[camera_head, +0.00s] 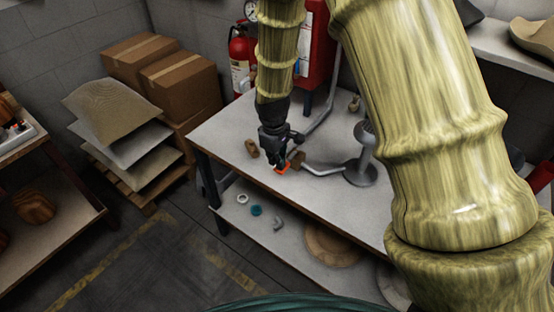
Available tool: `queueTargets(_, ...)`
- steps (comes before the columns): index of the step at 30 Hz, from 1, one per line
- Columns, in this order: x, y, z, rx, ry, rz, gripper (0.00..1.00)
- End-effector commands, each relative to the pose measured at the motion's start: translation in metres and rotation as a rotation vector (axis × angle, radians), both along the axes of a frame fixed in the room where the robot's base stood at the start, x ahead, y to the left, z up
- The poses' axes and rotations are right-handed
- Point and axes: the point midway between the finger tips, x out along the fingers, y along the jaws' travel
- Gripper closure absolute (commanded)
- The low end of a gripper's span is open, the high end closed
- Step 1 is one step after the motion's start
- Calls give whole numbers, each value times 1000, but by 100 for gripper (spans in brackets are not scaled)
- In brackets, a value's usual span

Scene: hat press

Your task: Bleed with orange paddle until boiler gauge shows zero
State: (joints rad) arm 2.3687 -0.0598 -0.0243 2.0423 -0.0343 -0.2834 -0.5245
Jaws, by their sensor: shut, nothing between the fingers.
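The orange paddle (283,170) is a small piece low over the front part of the white table, partly hidden by my gripper. My gripper (282,163) is black, points down and is shut with nothing between its fingers. Its tips are right at the paddle; whether they touch it I cannot tell. A red boiler housing (318,45) stands at the table's back, partly hidden by my arm.
A grey pipe (325,169) runs beside the paddle to a grey round-based stand (360,172). Small brown pieces (251,148) lie near my gripper. The white table (225,130) has a lower shelf with small parts. A red extinguisher (240,55) and cardboard boxes (178,82) stand behind.

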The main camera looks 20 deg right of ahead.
Motion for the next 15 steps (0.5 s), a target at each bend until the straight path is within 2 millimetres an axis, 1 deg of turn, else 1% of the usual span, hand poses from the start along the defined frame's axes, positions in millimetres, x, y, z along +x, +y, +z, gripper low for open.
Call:
queueTargets(5, 0, 0, 1, 0, 0, 0, 100)
queueTargets(15, 0, 0, 14, 0, 0, 0, 100)
